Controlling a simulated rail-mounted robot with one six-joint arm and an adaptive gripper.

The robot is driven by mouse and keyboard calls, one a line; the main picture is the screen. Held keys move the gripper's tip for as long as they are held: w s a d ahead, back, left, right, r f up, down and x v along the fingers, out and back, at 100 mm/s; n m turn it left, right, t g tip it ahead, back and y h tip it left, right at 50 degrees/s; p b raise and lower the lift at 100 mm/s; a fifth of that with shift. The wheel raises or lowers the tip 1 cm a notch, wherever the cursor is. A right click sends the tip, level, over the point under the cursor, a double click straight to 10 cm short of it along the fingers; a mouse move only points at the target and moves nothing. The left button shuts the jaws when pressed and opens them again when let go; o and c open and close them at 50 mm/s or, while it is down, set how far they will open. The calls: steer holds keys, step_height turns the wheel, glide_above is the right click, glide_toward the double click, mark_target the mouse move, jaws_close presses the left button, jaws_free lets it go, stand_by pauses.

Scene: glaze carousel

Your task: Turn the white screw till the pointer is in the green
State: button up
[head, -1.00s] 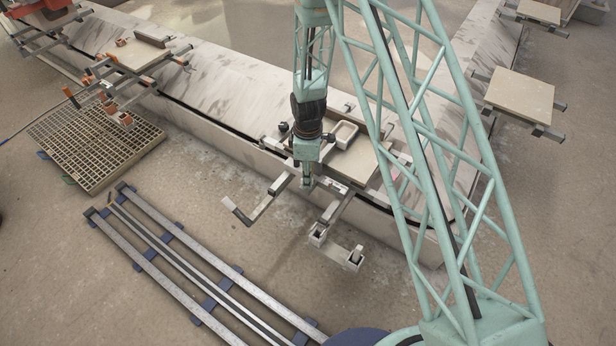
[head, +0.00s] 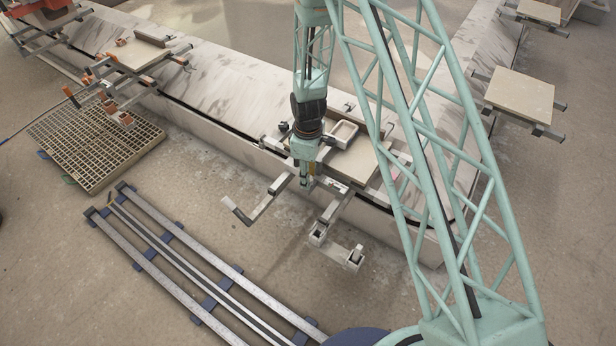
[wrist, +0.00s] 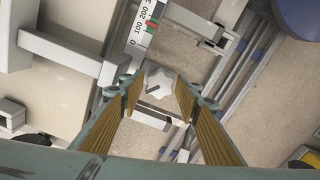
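The white screw (wrist: 158,85) is a lobed, star-shaped knob with a dark slot-like mark. In the wrist view it lies between the two yellow-padded fingers of my gripper (wrist: 159,92). The fingers are apart, and narrow gaps seem to show beside the knob. A white scale (wrist: 142,32) numbered from 0 to 300 runs beyond the knob. It has a small green patch (wrist: 152,23) and a red mark (wrist: 148,29) beside it; I cannot tell the pointer's exact place. In the head view my gripper (head: 306,182) points down at the near carousel arm, and the screw is hidden.
Grey metal arms (head: 262,205) stick out around the work spot. Rails (head: 170,255) lie on the floor in front, and a grating (head: 95,145) lies at left. The floor between is clear.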

steer(key=shift+o, duration=1.2)
steer(key=shift+w+n, duration=0.1)
steer(key=shift+n, duration=0.5)
